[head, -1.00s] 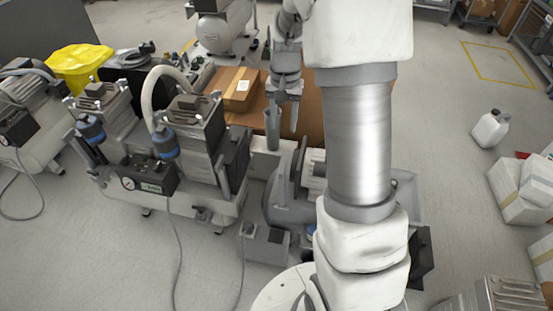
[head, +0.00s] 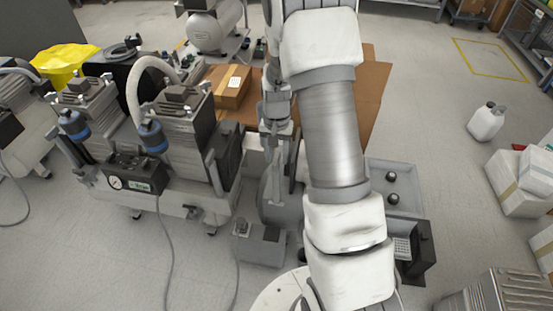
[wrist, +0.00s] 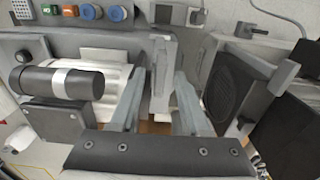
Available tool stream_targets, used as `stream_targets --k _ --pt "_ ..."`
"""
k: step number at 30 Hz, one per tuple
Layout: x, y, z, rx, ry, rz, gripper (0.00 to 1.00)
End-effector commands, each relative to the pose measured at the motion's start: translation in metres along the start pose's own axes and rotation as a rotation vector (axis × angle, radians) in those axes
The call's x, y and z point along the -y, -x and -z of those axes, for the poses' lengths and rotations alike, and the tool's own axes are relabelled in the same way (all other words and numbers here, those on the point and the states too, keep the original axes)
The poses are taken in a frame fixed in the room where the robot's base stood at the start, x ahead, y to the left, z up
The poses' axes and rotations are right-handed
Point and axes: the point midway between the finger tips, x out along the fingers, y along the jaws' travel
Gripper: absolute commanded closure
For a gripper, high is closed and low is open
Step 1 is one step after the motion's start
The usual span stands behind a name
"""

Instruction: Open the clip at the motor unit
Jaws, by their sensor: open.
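The motor unit (head: 274,194) is a grey, rounded machine in the middle of the head view, partly hidden behind my arm. In the wrist view its ribbed white body (wrist: 104,54) shows on the left, with a black cylinder in front. A grey upright piece (wrist: 163,58), perhaps the clip, stands in the middle of the wrist view. My gripper (wrist: 161,84) is open, with one finger on each side of this piece's lower part. I cannot tell whether they touch it. In the head view my gripper (head: 279,150) is down at the motor unit, its fingertips hard to make out.
A twin compressor with a gauge (head: 150,140) stands close on the left. A cardboard box (head: 228,86) lies behind. A grey tray (head: 395,178) is to the right of my arm. A panel with coloured buttons (wrist: 88,13) borders the wrist view's top.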

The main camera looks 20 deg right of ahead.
Motion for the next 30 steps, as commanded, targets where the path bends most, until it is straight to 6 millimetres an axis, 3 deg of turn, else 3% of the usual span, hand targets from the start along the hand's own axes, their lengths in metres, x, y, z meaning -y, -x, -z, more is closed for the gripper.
stream_targets --k 11,19,30 --pt "-0.0001 -0.0056 0.0 0.0 0.0 0.0 0.54" --pt "-0.0001 -0.0055 0.0001 0.0 0.0 0.0 1.0" --pt "-0.0002 -0.0051 0.0001 0.0 0.007 0.0 1.0"
